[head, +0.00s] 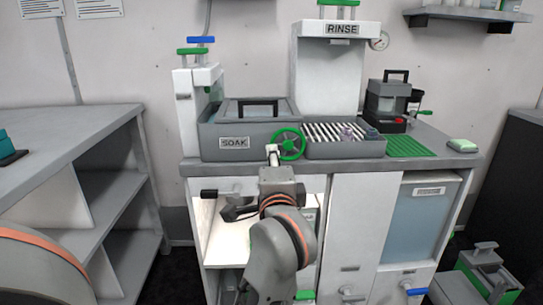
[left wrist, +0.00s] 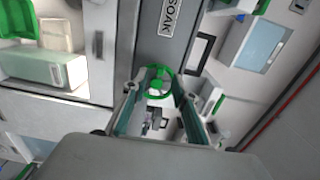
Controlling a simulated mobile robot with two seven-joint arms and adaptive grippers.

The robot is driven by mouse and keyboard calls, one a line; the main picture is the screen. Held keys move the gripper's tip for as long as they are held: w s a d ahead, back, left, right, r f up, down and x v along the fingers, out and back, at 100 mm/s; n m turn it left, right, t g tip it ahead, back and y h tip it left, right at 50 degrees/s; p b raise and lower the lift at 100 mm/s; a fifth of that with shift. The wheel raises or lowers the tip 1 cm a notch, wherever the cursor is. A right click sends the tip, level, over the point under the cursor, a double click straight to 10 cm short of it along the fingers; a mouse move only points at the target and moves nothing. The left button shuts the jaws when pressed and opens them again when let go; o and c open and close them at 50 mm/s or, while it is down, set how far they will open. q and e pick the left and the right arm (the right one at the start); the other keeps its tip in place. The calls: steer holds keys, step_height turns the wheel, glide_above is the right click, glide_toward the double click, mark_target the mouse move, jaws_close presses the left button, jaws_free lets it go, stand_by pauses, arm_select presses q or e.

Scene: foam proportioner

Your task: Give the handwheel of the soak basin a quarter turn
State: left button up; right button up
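The handwheel (head: 288,144) is a green spoked ring on the front of the grey soak basin (head: 210,143), right of its SOAK label. In the left wrist view the handwheel (left wrist: 158,82) lies straight ahead, between the two finger ends. My left gripper (head: 272,155) reaches up to the wheel's lower left in the head view; its own wrist hides much of it there. In the left wrist view its fingers (left wrist: 160,100) stand apart, one on each side of the wheel. I cannot tell whether they touch the rim. My right gripper is not in view.
A ribbed rack tray (head: 345,150) adjoins the basin on the right, under the RINSE column (head: 328,75). A black handle (head: 258,104) lies over the basin's top. An open lit cabinet (head: 228,235) is below the counter. A grey shelf unit (head: 85,150) stands at the left.

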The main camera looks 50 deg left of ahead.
arm_select(q)
steer(key=shift+v, duration=1.25)
